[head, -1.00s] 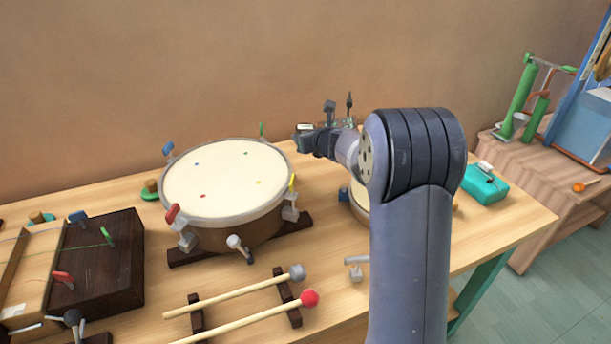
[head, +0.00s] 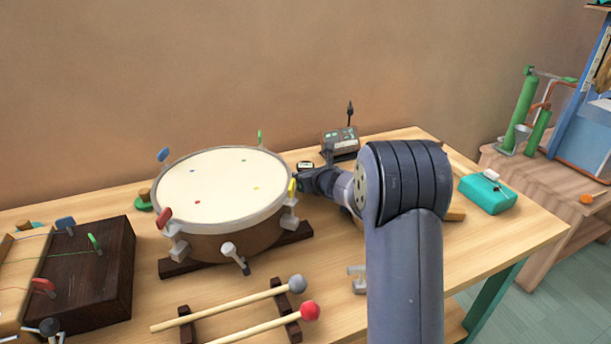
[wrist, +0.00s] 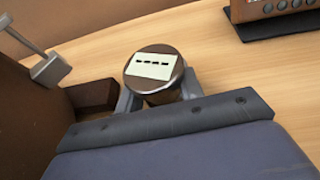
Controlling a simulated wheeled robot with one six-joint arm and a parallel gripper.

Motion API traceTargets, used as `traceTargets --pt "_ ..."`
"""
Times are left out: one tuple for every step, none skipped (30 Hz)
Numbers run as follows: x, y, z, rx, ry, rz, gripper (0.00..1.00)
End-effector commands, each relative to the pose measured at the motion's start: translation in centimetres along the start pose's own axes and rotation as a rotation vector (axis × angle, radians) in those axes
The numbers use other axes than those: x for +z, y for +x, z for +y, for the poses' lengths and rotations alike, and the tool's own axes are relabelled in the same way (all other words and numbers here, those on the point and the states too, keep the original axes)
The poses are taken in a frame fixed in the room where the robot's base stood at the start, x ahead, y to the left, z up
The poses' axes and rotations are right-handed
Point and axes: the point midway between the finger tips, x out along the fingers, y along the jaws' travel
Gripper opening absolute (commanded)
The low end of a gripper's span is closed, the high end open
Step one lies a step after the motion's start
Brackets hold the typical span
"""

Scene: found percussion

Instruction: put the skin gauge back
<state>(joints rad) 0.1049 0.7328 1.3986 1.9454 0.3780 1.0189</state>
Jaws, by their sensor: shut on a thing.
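The skin gauge is a short, round brown-metal piece with a pale dashed label on top, seen in the wrist view (wrist: 152,66). My gripper (wrist: 159,90) is shut on it, one finger on each side. In the head view the gauge (head: 305,166) shows small at my gripper (head: 302,178), just right of the drum (head: 226,187). It is low over the table behind the drum's right side; whether it touches the wood I cannot tell. My arm hides part of the table there.
The drum's dark foot (wrist: 91,95) is close to the left finger. Two mallets (head: 240,303) lie in front on dark rests. A teal case (head: 486,194) sits at the right.

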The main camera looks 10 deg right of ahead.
Motion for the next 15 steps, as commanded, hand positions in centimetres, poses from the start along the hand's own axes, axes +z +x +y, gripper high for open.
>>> traceTargets --pt "-0.11 0.08 0.00 0.000 0.000 -0.002 0.00" --pt "-0.22 0.12 -0.01 0.000 -0.001 -0.002 0.00" --pt "-0.32 0.14 0.00 0.000 0.000 0.000 0.36" --pt "-0.23 0.10 -0.01 0.000 0.000 0.000 0.39" --pt "-0.21 0.09 -0.01 0.000 0.000 0.000 0.41" --pt "-0.22 0.09 -0.01 0.000 0.000 0.000 0.45" --pt "-0.22 0.09 0.00 0.000 0.000 0.000 0.47" --pt "-0.22 0.09 0.00 0.000 0.000 0.000 0.50" --pt "-0.22 0.09 0.00 0.000 0.000 0.000 0.53" --pt "-0.22 0.09 0.00 0.000 0.000 0.000 0.55" --pt "-0.22 0.09 0.00 0.000 0.000 0.000 0.57" --pt "-0.22 0.09 0.00 0.000 0.000 0.000 0.57" --pt "-0.22 0.09 0.00 0.000 0.000 0.000 0.57" --pt "-0.22 0.09 0.00 0.000 0.000 0.000 0.57" --pt "-0.22 0.09 0.00 0.000 0.000 0.000 0.57"
